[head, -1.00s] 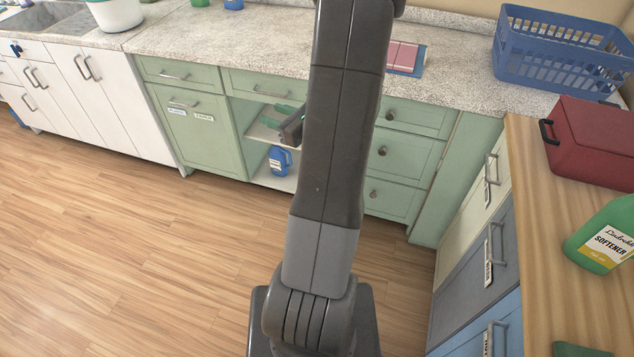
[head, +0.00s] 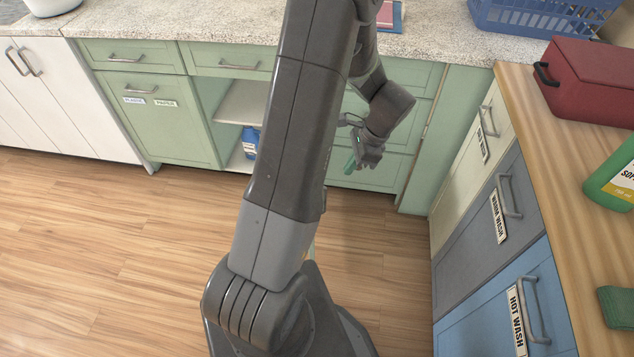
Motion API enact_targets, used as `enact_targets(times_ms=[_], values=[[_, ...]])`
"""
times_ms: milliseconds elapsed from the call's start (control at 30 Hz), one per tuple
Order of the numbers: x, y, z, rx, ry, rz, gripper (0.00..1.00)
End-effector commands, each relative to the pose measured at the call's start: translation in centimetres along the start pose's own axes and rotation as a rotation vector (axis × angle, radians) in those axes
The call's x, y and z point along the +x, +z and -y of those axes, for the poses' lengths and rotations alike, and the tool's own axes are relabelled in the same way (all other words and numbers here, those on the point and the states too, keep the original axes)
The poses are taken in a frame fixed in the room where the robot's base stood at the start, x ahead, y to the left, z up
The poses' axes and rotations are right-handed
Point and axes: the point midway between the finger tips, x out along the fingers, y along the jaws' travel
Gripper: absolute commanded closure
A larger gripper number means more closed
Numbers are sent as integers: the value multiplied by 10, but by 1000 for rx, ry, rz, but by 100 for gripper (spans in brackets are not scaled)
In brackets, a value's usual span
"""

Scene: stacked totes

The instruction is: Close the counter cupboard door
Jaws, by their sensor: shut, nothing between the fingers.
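The counter cupboard (head: 238,100) stands open under the pale green counter front, left of my arm. Its white shelf and a blue jug (head: 250,142) on its floor show. My arm covers the right part of the opening, so I cannot clearly see the door. A thin pale green strip (head: 313,243) shows low beside my arm; I cannot tell whether it is the door's edge. My gripper (head: 350,162), with green fingertips, is right of my upper arm, in front of the green drawers. It is shut and empty. I cannot tell whether it touches anything.
Green drawers (head: 405,135) are behind my gripper. At right, a wooden-topped counter (head: 545,150) with labelled fronts carries a red box (head: 595,85) and a green softener bottle (head: 610,180). A blue basket (head: 545,17) stands at the back. The wooden floor (head: 120,260) at left is clear.

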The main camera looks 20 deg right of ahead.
Motion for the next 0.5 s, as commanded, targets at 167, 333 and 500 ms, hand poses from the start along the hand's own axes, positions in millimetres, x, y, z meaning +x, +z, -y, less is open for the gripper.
enact_targets(times_ms=[167,333,500], values=[[24,1,-1,-1,7,2,100],[61,1,-1,-1,7,3,100],[97,1,-2,-1,7,4,100]])
